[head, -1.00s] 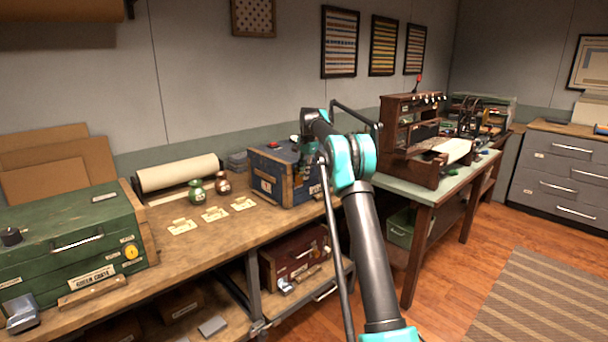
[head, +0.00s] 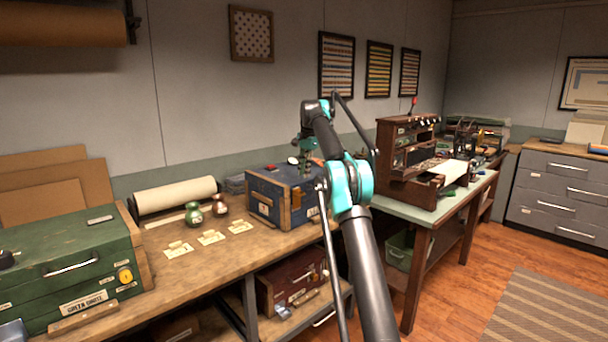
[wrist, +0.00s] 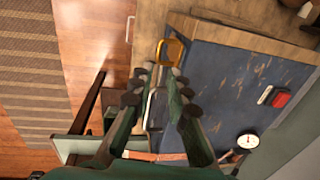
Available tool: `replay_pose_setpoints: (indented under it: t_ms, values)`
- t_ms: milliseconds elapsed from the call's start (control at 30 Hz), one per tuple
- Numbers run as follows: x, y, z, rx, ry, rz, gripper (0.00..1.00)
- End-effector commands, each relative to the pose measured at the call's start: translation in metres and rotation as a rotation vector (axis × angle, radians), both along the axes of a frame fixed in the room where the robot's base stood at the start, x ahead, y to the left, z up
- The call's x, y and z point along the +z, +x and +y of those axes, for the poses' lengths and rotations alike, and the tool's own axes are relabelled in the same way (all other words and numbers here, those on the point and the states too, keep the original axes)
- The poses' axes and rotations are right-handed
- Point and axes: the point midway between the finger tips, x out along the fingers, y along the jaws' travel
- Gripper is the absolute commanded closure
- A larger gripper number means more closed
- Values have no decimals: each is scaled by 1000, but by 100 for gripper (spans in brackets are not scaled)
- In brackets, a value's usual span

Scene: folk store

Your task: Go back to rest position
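My gripper (head: 307,157) is above the blue chest (head: 268,208), at the end of my raised arm; in the head view it is small and partly hidden by my arm. The blue chest's top (wrist: 225,85) lies below and right of the fingers. A yellow latch (wrist: 172,52) shows on the chest's edge, just beyond the fingertips. Whether the fingers touch the chest cannot be told, but they seem clear of it.
A wooden workbench (head: 205,262) holds a green crate (head: 62,250), a paper roll (head: 175,195), small jars and labels. A dark wooden cabinet (head: 400,165) stands on a green-topped table (head: 405,210) at right. A red object (wrist: 281,98) and white dial (wrist: 248,140) are on the chest.

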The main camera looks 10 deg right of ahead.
Motion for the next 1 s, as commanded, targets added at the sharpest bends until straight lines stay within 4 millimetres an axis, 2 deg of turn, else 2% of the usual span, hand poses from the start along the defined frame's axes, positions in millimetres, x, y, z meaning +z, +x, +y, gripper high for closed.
replay_pose_setpoints:
  t_ms: [467, 633, 767, 1000]
  values:
    - [0, 0, 0, 0, 0, 0, 84]
    - [1, -6, -2, 27, -5, -10, 84]
    - [2, -23, -7, 89, -19, -31, 84]
    - [-11, -78, -18, 238, -57, -83, 84]
